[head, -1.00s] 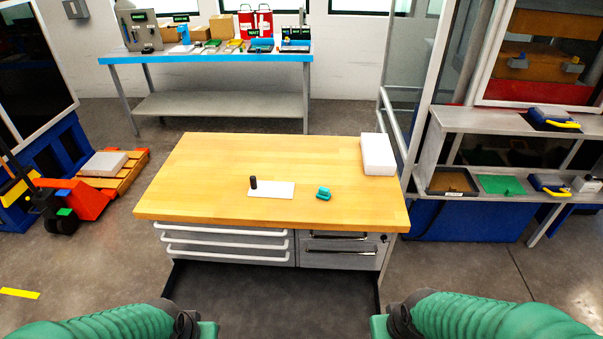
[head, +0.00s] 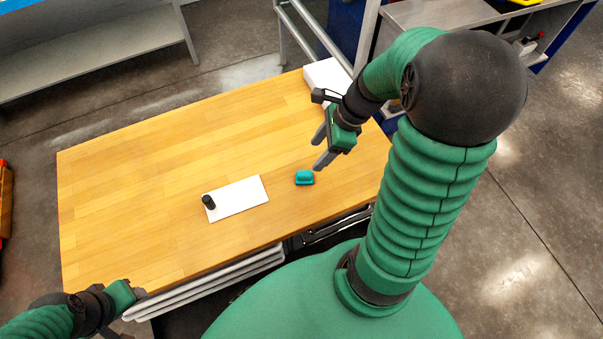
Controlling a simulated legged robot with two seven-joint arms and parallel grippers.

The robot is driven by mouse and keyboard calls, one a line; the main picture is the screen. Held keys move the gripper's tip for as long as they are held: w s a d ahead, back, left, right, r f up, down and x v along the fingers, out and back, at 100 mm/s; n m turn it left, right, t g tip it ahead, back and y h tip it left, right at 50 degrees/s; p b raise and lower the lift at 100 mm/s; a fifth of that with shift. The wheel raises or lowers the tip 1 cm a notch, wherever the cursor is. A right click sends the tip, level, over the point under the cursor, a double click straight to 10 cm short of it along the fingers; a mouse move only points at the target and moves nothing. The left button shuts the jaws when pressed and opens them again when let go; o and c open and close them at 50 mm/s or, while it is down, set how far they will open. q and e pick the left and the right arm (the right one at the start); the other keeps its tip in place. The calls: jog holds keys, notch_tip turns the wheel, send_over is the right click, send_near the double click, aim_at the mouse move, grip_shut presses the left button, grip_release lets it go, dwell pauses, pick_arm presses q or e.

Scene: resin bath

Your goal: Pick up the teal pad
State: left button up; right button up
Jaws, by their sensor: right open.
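The teal pad (head: 304,178) is a small block lying on the wooden table (head: 140,190), right of the white plate. My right gripper (head: 318,152) is open and empty. It hangs just above and to the right of the teal pad in the picture, with its fingers pointing down and left, apart from the pad. My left gripper (head: 137,304) is at the table's front left edge, low in the picture, far from the pad. Its fingers are too small and partly hidden to tell their state.
A white plate (head: 242,195) lies on the table with a black cylinder (head: 208,202) upright at its left end. A white box (head: 325,74) stands at the back right corner, close behind my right gripper. The left half of the table is clear.

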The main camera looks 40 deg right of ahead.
jog(key=b, duration=0.1)
send_over(305, 173)
jog(key=s, duration=0.2)
jog(key=f, duration=0.5)
jog(key=shift+w+d+f, duration=0.2)
jog(key=shift+w, duration=0.05)
jog(key=f, duration=0.2)
jog(key=w+f+b, duration=0.1)
jog(key=f, duration=0.3)
jog(key=shift+w+b, duration=0.3)
jog(key=shift+a, duration=0.15)
pick_arm(q)
jog(key=f, duration=0.3)
jog(key=shift+s+a, duration=0.15)
jog(key=shift+s, duration=0.25)
pick_arm(e)
jog(key=shift+a, duration=0.15)
jog(key=shift+c, duration=1.4)
grip_shut()
